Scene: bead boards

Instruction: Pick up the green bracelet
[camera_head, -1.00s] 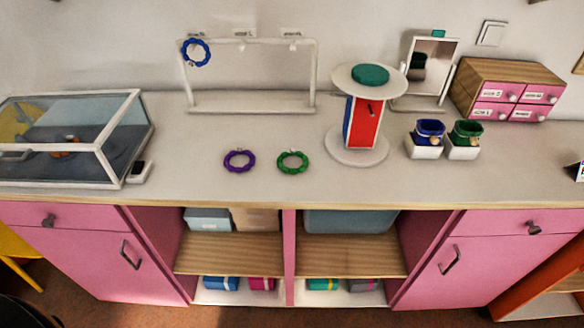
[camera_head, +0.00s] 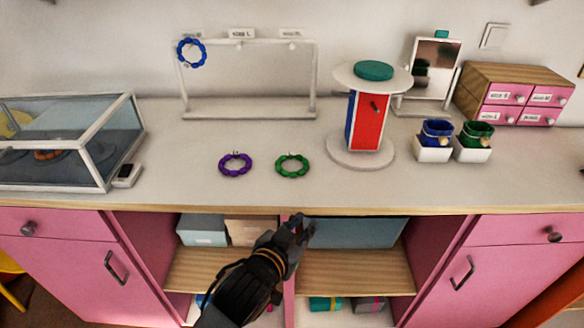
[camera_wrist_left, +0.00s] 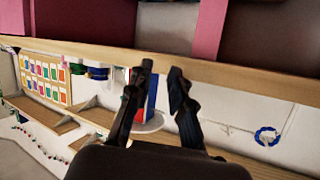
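The green bracelet (camera_head: 292,166) lies flat on the white counter (camera_head: 200,140), right of a purple bracelet (camera_head: 235,164) and apart from it. My left gripper (camera_head: 300,226) is in front of the counter edge, below and nearer than the green bracelet, touching no bracelet. In the left wrist view its two fingers (camera_wrist_left: 161,70) stand apart with nothing between them. The green bracelet cannot be made out in that view. My right gripper is not in view.
A blue bracelet (camera_head: 191,53) hangs on a white rack (camera_head: 250,112). A red and blue stand (camera_head: 368,122) is right of the green bracelet. A glass case (camera_head: 85,145) is at left. The wooden counter edge (camera_head: 420,211) lies between gripper and bracelet.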

